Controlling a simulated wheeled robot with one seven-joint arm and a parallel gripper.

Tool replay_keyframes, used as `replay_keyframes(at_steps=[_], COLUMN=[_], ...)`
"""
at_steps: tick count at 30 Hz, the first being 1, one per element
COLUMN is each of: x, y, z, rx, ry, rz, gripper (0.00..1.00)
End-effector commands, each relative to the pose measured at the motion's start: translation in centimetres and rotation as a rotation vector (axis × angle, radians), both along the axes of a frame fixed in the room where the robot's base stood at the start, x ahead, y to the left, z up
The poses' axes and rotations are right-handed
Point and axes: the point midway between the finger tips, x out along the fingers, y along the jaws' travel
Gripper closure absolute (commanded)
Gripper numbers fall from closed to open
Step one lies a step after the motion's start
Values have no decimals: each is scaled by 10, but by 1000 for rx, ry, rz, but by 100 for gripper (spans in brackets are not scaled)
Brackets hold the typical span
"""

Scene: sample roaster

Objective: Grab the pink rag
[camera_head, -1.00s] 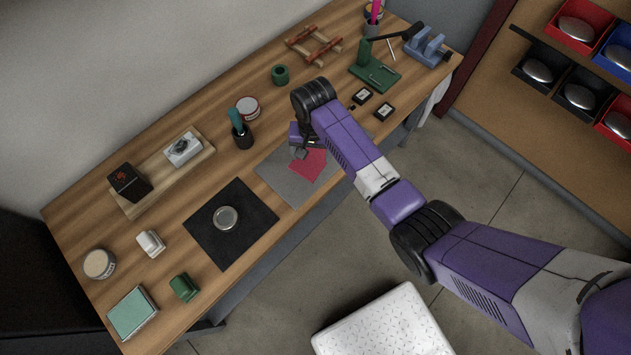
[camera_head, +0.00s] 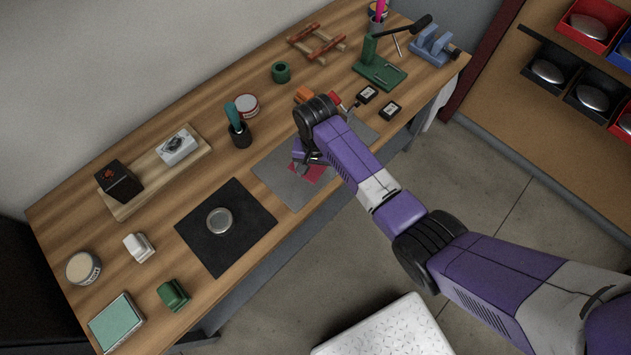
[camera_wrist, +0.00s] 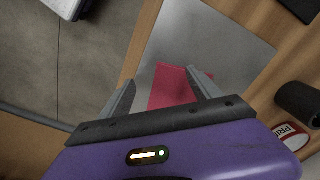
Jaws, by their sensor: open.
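The pink rag (camera_wrist: 172,88) lies flat on a grey mat (camera_wrist: 215,38) on the wooden bench. In the wrist view it shows between and beyond the two fingers of my gripper (camera_wrist: 163,92), which is open with nothing held. My gripper's body hides the near part of the rag. In the head view my gripper (camera_head: 304,160) is low over the mat, and only a small piece of the rag (camera_head: 303,174) shows below it. I cannot tell whether the fingers touch the rag.
A black mat (camera_head: 247,243) with a round metal lid (camera_head: 219,221) lies to the left. A black cup (camera_head: 239,140) and a round tin (camera_head: 246,105) stand behind. Two small black boxes (camera_head: 367,94) (camera_head: 390,110) and a green stand (camera_head: 380,73) are to the right.

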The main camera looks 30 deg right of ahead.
Motion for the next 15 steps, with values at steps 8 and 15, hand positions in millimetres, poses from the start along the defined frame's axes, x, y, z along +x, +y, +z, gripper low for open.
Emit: replay_keyframes(at_steps=[8, 15], x=[0, -1], y=[0, 0], z=[-18, -18], rx=[0, 0], ry=[0, 1], rz=[0, 0], gripper=[27, 30])
